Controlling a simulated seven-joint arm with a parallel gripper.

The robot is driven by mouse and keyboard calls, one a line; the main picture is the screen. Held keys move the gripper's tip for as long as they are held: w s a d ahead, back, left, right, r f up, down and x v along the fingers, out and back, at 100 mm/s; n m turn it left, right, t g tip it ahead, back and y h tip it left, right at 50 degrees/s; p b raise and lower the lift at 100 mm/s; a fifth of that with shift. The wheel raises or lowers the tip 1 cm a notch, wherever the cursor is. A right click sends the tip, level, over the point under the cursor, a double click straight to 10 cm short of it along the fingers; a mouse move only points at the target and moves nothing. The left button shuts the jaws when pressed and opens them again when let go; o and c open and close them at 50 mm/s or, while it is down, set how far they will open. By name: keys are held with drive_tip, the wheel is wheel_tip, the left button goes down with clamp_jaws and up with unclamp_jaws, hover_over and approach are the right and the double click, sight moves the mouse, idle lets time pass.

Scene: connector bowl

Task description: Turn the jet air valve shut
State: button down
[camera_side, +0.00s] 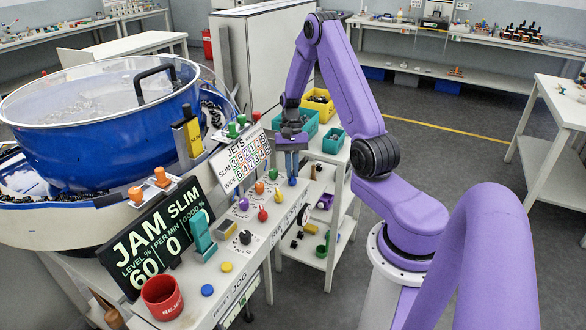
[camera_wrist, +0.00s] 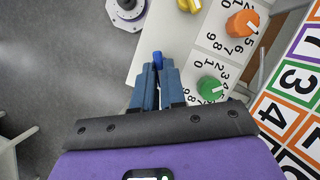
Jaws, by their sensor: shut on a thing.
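My gripper (camera_side: 291,168) points down at the right end of the knob panel beside the bowl feeder. Its dark blue fingers (camera_wrist: 158,75) are closed around a small blue knob (camera_side: 292,181); the knob's tip (camera_wrist: 157,59) shows between them in the wrist view. Most of the knob is hidden by the fingers there. Beside it stand a green knob (camera_wrist: 209,88) and an orange knob (camera_wrist: 242,23) on numbered dials. A JETS board (camera_side: 240,158) with coloured numbers stands behind the knobs. No label on the blue knob can be read, so I cannot tell its setting.
More knobs, yellow (camera_side: 278,196), red (camera_side: 263,215) and purple (camera_side: 244,204), crowd the panel. The blue bowl (camera_side: 100,130) stands at left, with a JAM display (camera_side: 150,240) and red reject cup (camera_side: 162,297) in front. Bins (camera_side: 318,105) sit behind my gripper. Floor at right is open.

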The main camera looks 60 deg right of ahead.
drive_tip(key=shift+w+a+n+g+h, duration=0.1)
drive_tip(key=shift+n+g+h, duration=0.25)
drive_tip(key=shift+n, duration=0.95)
drive_tip(key=c, duration=1.2)
unclamp_jaws()
drive_tip(key=v, duration=1.7)
drive_tip(key=shift+w+r, duration=0.15)
drive_tip(key=shift+r, duration=0.1)
drive_tip(key=shift+a, duration=0.15)
